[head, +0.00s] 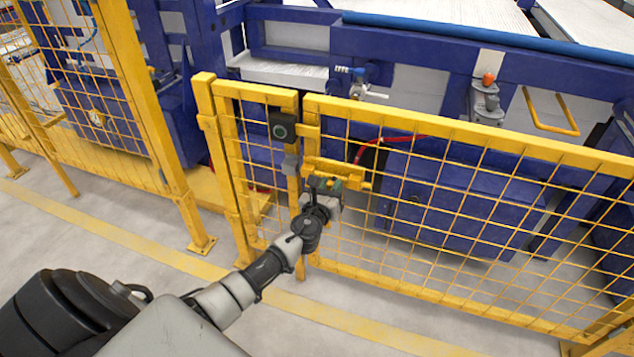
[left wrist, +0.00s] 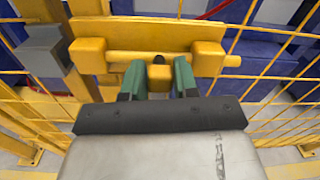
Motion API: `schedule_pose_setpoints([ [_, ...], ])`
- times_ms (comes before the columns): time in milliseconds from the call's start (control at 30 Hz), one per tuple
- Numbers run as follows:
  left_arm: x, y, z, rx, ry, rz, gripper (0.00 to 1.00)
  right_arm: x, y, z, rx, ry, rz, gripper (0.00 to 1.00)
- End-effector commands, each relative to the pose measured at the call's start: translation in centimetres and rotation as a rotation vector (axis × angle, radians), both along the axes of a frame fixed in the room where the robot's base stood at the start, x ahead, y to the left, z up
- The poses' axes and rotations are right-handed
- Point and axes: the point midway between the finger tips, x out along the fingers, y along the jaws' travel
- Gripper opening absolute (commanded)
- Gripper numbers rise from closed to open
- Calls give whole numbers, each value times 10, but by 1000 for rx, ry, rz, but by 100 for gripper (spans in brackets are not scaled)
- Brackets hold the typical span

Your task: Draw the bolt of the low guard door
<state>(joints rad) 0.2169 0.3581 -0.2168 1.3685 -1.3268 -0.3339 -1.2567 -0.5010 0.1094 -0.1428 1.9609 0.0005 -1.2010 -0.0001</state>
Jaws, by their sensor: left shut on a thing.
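The low guard door (head: 450,133) is a yellow mesh panel on the right in the head view, standing in line with the yellow fence. Its bolt (left wrist: 232,61) is a yellow bar running sideways through two yellow blocks on a yellow plate (left wrist: 150,32). A short yellow knob (left wrist: 160,74) stands out from the bar between the blocks. My left gripper (head: 326,187) is at the door's left edge. In the left wrist view, its green fingers (left wrist: 158,80) are on either side of the knob, shut on it. The bolt's left end is not clear. My right gripper is not in view.
A grey block (left wrist: 45,50) is on the post beside the bolt. Blue machinery (head: 450,200) stands behind the mesh. The floor in front is clear.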

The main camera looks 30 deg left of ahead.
Motion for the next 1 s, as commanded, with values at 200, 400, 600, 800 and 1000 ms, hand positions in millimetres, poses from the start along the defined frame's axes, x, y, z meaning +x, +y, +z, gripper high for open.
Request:
schedule_pose_setpoints([
  [200,5,-21,0,0,1,-3,0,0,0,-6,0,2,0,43],
  [400,5,-22,0,0,1,-6,0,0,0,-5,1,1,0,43],
  [600,5,-22,0,0,1,-5,54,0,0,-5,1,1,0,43],
  [800,5,-20,0,1,1,-2,55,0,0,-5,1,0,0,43],
  [1000,-4,-22,0,1,2,-2,55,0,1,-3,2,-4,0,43],
])
